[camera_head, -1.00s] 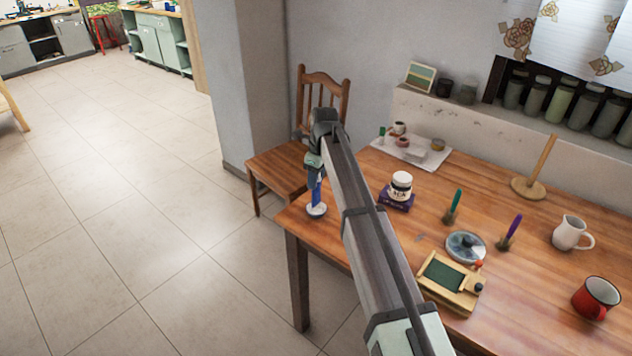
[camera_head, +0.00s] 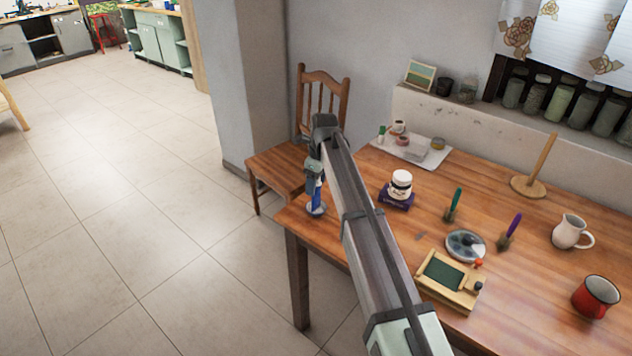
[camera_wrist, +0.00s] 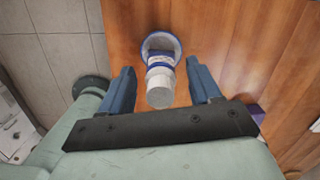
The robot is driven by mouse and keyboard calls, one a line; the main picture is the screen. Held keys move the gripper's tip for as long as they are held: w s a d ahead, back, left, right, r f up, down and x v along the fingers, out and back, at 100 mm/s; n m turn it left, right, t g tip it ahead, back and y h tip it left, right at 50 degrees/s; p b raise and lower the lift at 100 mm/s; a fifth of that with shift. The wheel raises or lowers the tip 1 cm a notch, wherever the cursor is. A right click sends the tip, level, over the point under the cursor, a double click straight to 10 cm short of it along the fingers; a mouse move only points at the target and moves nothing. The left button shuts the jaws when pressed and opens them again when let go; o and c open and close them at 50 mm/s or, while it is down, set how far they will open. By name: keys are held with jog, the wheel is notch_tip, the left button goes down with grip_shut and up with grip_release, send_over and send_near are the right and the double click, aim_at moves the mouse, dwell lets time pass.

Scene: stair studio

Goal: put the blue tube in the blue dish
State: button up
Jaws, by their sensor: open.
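The blue tube (camera_wrist: 160,63), with a blue-and-white side and a pale round end facing me, stands over the blue dish (camera_wrist: 147,45) in the wrist view. The dish is small and round with a blue rim. In the head view the dish (camera_head: 316,210) sits at the table's near left corner, with the tube (camera_head: 318,193) upright above it. My gripper (camera_wrist: 160,77) is open, its two blue fingers on either side of the tube with gaps showing. The tube's foot is hidden, so its contact with the dish cannot be made out.
The wooden table (camera_head: 350,240) has its left edge close by the dish. A white jar on a purple box (camera_head: 397,190) stands to the right. A chair (camera_head: 290,165) is behind the corner.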

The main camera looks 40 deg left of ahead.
jog(key=shift+r, duration=0.1)
notch_tip(320, 180, up, 12)
jog(key=d, duration=0.1)
jog(key=shift+w+d+r, duration=0.15)
jog(key=shift+d+r, duration=0.05)
dwell(0.4)
dwell(0.5)
